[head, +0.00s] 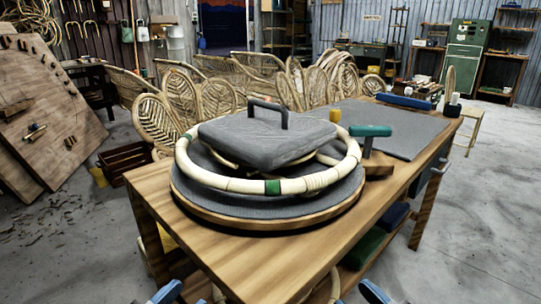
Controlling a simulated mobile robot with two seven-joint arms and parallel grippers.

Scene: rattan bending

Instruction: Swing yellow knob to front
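A small yellow knob (335,115) shows just behind the far right rim of a pale rattan ring (235,184). Its lower part is hidden by the ring. The ring has green bands and lies around a grey padded block (265,145) with a dark handle, on a round grey turntable (265,208) with a wooden edge. Blue parts of my arms (167,292) show at the bottom edge, left and right, well apart from the knob. No gripper fingertips can be made out.
The wooden table (240,262) carries a teal-handled tool (370,131) right of the ring and a grey mat (385,130) at the back. Rattan chair backs (215,98) stand behind.

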